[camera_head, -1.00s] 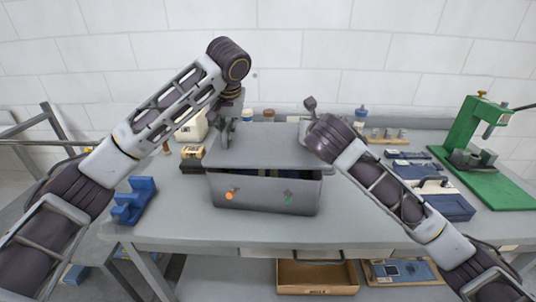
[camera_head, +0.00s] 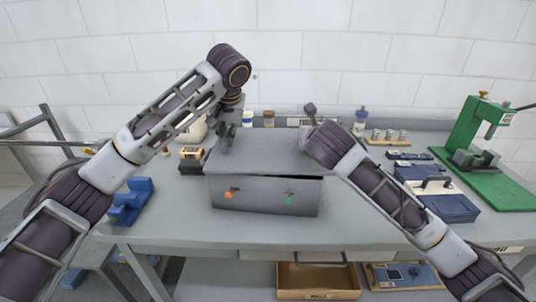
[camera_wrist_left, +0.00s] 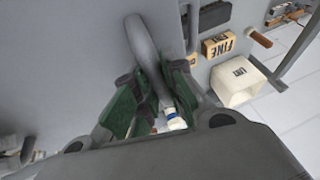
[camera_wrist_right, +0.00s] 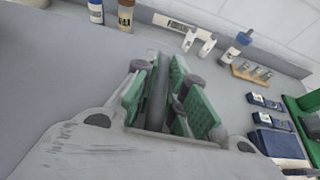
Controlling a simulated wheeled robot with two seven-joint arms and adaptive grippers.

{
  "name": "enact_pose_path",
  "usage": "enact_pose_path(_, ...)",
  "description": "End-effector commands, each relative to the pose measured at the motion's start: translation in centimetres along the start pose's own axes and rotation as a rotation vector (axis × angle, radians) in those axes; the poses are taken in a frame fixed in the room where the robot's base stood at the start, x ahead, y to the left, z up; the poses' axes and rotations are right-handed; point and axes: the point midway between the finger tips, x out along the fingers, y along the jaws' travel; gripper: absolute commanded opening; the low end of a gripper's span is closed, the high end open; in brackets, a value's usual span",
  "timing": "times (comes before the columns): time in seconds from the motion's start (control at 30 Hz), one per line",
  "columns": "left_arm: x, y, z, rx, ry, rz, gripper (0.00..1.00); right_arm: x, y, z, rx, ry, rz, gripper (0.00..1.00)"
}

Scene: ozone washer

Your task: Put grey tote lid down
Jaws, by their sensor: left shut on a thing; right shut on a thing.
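The grey tote lid (camera_head: 268,150) lies over the top of the grey tote (camera_head: 262,203) on the workbench. My left gripper (camera_head: 226,140) is shut on a grey curved lid handle, which shows between green finger pads in the left wrist view (camera_wrist_left: 148,60). My right gripper (camera_wrist_right: 165,98) is shut on the other grey handle in the right wrist view. In the head view my right arm hides that gripper and the lid's right rear corner.
A blue holder (camera_head: 130,200) stands left of the tote. A blue case (camera_head: 440,200) and a green press (camera_head: 480,150) stand at the right. Bottles (camera_head: 268,118) and a wooden tray with weights (camera_head: 388,137) are at the back. The bench front is clear.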

Motion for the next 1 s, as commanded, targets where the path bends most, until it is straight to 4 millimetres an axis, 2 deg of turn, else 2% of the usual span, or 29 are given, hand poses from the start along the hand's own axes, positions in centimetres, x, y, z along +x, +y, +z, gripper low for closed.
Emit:
enact_pose_path(0.4, 0.85, 0.07, 0.33, -0.002, 0.0, -0.002, 0.0, 0.38, -0.13, -0.8, 0.001, -0.001, -0.003, 0.0)
enact_pose_path(0.43, 0.89, 0.08, 0.35, -0.002, -0.001, -0.002, 0.14, 0.4, -0.12, -0.85, 0.001, 0.0, -0.003, 0.15)
enact_pose_path(0.6, 0.78, 0.09, 0.31, -0.001, 0.0, -0.001, 0.34, 0.35, -0.09, -0.76, 0.0, 0.0, -0.002, 0.35)
enact_pose_path(1.0, 0.67, 0.14, 0.3, 0.0, 0.001, 0.0, 0.34, 0.33, -0.01, -0.78, 0.0, 0.0, 0.0, 0.35)
